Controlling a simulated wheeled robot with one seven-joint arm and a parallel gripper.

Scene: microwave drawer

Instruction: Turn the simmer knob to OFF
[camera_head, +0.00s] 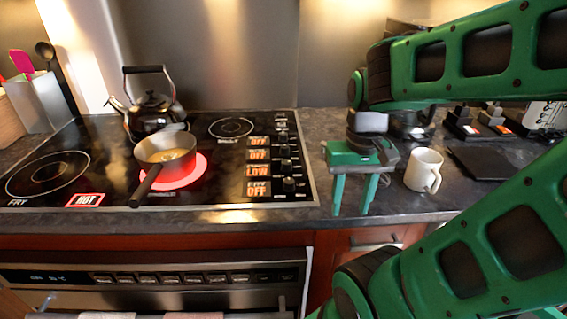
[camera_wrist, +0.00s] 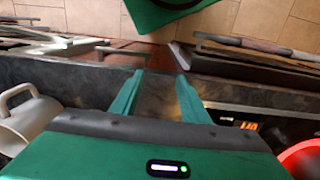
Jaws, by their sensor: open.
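A column of small black knobs lines the right edge of the black cooktop (camera_head: 100,200), beside lit displays. The display reading LOW (camera_head: 257,171) is third from the back, next to a knob (camera_head: 287,167); the others read OFF. Which knob is labelled simmer is too small to read. The burner (camera_head: 192,177) under a saucepan (camera_head: 165,155) glows red. My green gripper (camera_head: 354,209) is open and empty, pointing down over the counter to the right of the knobs, apart from them. In the wrist view, its fingers (camera_wrist: 160,76) are spread with nothing between them.
A white mug (camera_head: 423,170) stands just right of my gripper and shows at left in the wrist view (camera_wrist: 28,115). A black kettle (camera_head: 150,108) is at the cooktop's back left. A dark flat board (camera_head: 483,162) lies farther right. Oven controls (camera_head: 170,279) are below the counter.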

